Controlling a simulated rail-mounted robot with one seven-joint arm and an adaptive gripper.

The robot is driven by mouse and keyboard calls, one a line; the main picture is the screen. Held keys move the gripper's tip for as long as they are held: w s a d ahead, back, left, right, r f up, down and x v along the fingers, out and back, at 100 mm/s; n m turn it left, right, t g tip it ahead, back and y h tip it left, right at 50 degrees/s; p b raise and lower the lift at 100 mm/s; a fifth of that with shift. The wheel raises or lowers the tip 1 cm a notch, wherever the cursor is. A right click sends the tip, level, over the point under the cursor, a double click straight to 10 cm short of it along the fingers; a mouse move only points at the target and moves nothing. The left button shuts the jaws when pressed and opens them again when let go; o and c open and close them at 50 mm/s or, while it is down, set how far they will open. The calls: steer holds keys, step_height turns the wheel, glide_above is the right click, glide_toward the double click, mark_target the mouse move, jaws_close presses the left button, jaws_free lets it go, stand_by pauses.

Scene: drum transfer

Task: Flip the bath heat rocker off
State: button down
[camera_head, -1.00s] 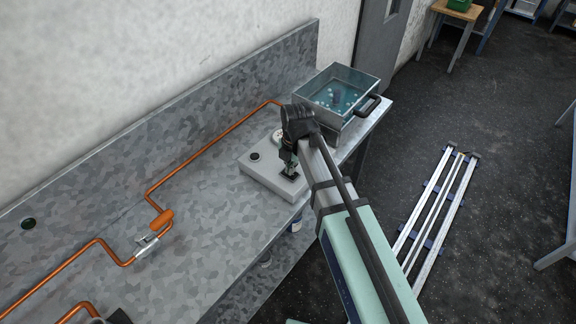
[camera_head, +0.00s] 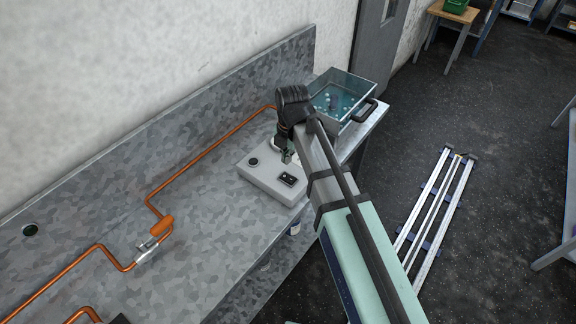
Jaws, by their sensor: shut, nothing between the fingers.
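The grey-white control box (camera_head: 263,182) sits on the metal bench near its front edge. A black rocker switch (camera_head: 289,179) is on its top at the right, and a round black knob (camera_head: 254,162) is at its left. Which way the rocker is tipped is too small to tell. My gripper (camera_head: 287,158) is shut and empty, pointing down above the back part of the box, behind the rocker and apart from it. A round white dial behind it is mostly hidden by the gripper. The bath (camera_head: 361,84), a clear-walled tank of bluish water with a dark handle, stands beyond.
Orange copper pipe (camera_head: 205,152) runs along the bench (camera_head: 200,220), with an orange-handled valve (camera_head: 161,226) at the left. The bench backsplash (camera_head: 170,120) rises behind.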

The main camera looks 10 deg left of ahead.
step_height(320, 180, up, 7)
steer(key=b, duration=0.1)
steer(key=shift+w+a+b, duration=0.2)
steer(key=shift+a+b, duration=0.2)
steer(key=shift+f, duration=0.1)
steer(key=d+f+m, duration=1.6)
steer(key=d+f, duration=0.2)
steer(key=f, duration=0.1)
steer(key=s+d+f+m+h, duration=0.1)
steer(key=s+d+f+m, duration=0.4)
steer(key=d+f+m, duration=0.25)
steer(key=s+d+f+m, duration=0.4)
steer(key=d+f+m, duration=0.2)
steer(key=d+m, duration=0.2)
steer(key=s+f+g+b, duration=0.1)
steer(key=s+f+g, duration=0.2)
steer(key=s+f, duration=0.7)
steer(key=s+f+g+b, duration=0.1)
steer(key=s+f+g, duration=0.3)
steer(key=s+f, duration=0.6)
steer(key=s, duration=0.9)
steer(key=shift+a+f+b, duration=0.2)
steer(key=shift+a+b, duration=0.05)
steer(key=shift+b, duration=0.05)
